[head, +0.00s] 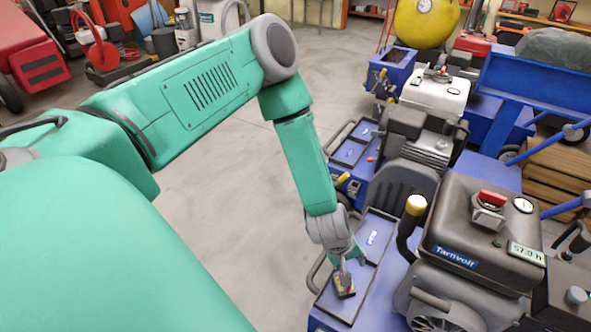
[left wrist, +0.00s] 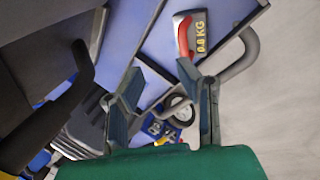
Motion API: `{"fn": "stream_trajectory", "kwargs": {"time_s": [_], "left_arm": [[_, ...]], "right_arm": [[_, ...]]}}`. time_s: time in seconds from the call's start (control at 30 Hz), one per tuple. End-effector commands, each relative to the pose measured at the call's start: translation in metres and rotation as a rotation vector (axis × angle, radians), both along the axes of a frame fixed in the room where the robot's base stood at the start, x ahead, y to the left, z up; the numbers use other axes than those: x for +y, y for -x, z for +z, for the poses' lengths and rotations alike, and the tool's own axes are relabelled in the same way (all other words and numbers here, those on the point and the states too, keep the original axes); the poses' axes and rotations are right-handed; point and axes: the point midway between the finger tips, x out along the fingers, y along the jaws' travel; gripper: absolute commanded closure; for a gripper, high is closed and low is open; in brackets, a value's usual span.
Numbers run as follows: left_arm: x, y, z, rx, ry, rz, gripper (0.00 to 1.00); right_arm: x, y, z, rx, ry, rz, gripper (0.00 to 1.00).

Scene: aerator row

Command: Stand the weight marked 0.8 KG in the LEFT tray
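A small dark weight (left wrist: 198,30) with a red part and yellow "0.8 KG" lettering shows in the left wrist view. It is on the blue tray (left wrist: 235,12), near its edge. In the head view the weight (head: 345,288) is at the near end of the dark-rimmed blue tray (head: 333,304). My left gripper (head: 346,270) is just above it, pointing down. In the left wrist view the left gripper (left wrist: 161,67) has its fingers apart, with the weight beyond the right-hand fingertip. My right gripper is out of view.
A label (head: 373,237) there is unreadable. Another blue tray (head: 352,152) lies farther back. A grey rail borders the trays.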

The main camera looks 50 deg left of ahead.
Motion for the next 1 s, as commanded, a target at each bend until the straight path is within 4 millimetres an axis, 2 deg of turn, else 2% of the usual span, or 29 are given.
{"fn": "stream_trajectory", "kwargs": {"time_s": [0.07, 0.13, 0.23, 0.3, 0.4, 0.5, 0.6, 0.67, 1.0], "left_arm": [[-0.004, 0.014, -0.002, 0.009, -0.021, -0.052, 0.70], [-0.008, 0.040, -0.005, 0.025, -0.063, -0.158, 0.70], [-0.006, 0.098, -0.006, 0.057, -0.157, -0.394, 0.70], [0.003, 0.139, -0.001, 0.081, -0.224, -0.574, 0.70], [0.023, 0.188, 0.011, 0.114, -0.301, -0.796, 0.70], [0.040, 0.219, 0.025, 0.140, -0.350, -0.951, 0.70], [0.051, 0.235, 0.034, 0.155, -0.375, -1.036, 0.70], [0.054, 0.240, 0.037, 0.159, -0.381, -1.058, 0.70], [0.054, 0.240, 0.040, 0.161, -0.380, -1.062, 0.70]], "right_arm": [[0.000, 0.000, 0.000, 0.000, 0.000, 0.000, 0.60], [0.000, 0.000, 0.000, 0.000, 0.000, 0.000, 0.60], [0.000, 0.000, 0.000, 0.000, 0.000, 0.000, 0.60], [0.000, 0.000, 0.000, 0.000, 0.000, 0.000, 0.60], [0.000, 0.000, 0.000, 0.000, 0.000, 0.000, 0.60], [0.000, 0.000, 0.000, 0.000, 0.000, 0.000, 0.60], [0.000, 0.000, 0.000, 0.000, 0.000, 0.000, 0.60], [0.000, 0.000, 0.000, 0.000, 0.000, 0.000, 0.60], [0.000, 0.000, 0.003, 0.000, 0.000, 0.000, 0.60]]}}
